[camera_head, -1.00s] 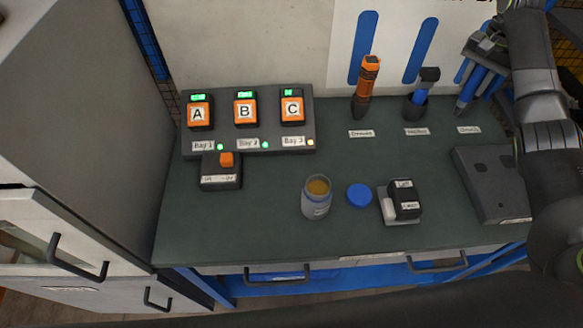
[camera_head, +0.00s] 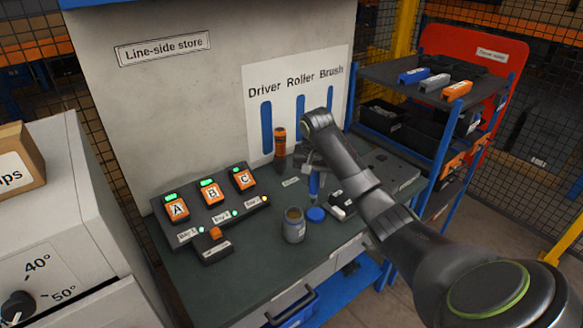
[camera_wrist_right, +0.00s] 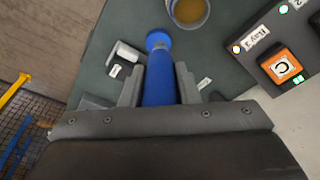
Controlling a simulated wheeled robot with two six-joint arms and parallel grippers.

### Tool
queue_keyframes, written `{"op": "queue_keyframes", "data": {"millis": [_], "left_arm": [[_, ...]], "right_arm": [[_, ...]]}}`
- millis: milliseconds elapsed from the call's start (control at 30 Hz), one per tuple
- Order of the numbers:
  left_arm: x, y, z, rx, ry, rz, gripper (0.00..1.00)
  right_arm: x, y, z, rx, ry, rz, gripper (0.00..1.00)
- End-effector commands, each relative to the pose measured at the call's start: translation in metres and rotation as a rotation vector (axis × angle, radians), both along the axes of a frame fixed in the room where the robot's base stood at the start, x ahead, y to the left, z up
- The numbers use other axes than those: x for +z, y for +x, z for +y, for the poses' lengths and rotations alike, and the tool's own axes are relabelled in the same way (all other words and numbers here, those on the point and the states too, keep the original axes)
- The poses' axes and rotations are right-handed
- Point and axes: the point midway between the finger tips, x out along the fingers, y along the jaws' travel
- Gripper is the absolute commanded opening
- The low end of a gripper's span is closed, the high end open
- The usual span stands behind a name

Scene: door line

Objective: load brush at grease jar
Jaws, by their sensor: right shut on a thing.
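The grease jar (camera_head: 294,226) stands open on the dark green worktop, with yellow-brown grease inside. It also shows at the top of the right wrist view (camera_wrist_right: 188,10). Its blue lid (camera_head: 316,214) lies beside it on the worktop. My right gripper (camera_head: 314,168) is shut on the brush (camera_head: 314,186), which has a blue handle and hangs tip-down above the worktop near the lid. In the right wrist view the brush handle (camera_wrist_right: 158,85) sits between the two fingers. The bristles are hard to make out. The brush is apart from the jar. My left gripper is not in view.
Left of the jar are a grey bay rack (camera_head: 215,212) with orange blocks A, B and C and a small switch box (camera_head: 216,248). An orange driver (camera_head: 280,145) stands behind. A small black-and-white item (camera_head: 342,206) lies right of the lid. A shelf unit (camera_head: 435,85) stands at right.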

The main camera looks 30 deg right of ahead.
Motion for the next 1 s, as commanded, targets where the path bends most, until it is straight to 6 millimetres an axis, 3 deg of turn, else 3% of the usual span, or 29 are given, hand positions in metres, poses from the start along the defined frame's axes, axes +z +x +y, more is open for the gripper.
{"op": "queue_keyframes", "data": {"millis": [33,300,567,1000], "left_arm": [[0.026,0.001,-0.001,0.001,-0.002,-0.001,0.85],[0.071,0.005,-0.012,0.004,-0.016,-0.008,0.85],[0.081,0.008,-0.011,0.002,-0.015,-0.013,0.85],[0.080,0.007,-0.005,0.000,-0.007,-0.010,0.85]], "right_arm": [[0.016,-0.002,0.013,0.020,-0.009,-0.022,0.06],[0.034,-0.008,0.058,0.073,-0.048,-0.138,0.06],[0.035,-0.012,0.072,0.084,-0.054,-0.178,0.06],[-0.007,-0.012,0.072,0.083,-0.054,-0.177,0.06]]}}
